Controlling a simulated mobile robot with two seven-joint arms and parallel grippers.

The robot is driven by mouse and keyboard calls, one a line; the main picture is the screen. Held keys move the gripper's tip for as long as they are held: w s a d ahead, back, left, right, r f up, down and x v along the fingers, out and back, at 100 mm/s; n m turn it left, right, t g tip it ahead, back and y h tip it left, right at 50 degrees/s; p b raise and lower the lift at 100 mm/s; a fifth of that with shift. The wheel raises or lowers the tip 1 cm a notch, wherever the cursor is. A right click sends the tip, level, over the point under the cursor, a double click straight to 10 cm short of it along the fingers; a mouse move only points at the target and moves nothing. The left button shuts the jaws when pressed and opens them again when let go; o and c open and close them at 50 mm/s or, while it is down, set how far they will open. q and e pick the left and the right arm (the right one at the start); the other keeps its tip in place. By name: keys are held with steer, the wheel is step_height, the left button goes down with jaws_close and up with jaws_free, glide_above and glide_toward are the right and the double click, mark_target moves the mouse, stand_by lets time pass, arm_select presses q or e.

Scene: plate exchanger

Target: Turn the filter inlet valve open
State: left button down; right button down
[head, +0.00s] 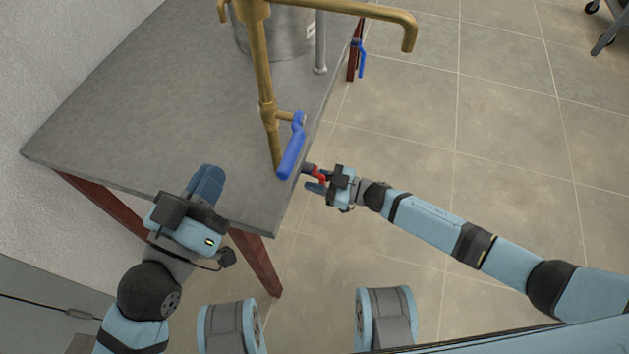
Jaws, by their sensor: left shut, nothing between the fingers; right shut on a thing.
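A brass pipe (262,75) rises at the table's right side and carries a valve with a long blue lever handle (291,155). The lever slants down and left beside the pipe. Which valve is the filter inlet valve cannot be told. My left gripper (208,182) is shut and empty over the table's near left part.
The grey table (130,110) is bare at left. A metal vessel (275,35) stands at its back, next to a grey post (320,45). A brass spout (408,35) reaches right over the tiled floor (480,130). Another blue handle (361,60) shows by the far table leg.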

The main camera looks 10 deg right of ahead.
arm_select(q)
steer(key=shift+r, duration=0.3)
arm_select(e)
steer(key=w+d+r+n, duration=0.2)
steer(key=w+r+n, duration=0.3)
steer(key=n, duration=1.1)
steer(key=shift+r, duration=0.55)
steer(key=shift+n, duration=0.3)
steer(key=c, duration=0.9)
jaws_free()
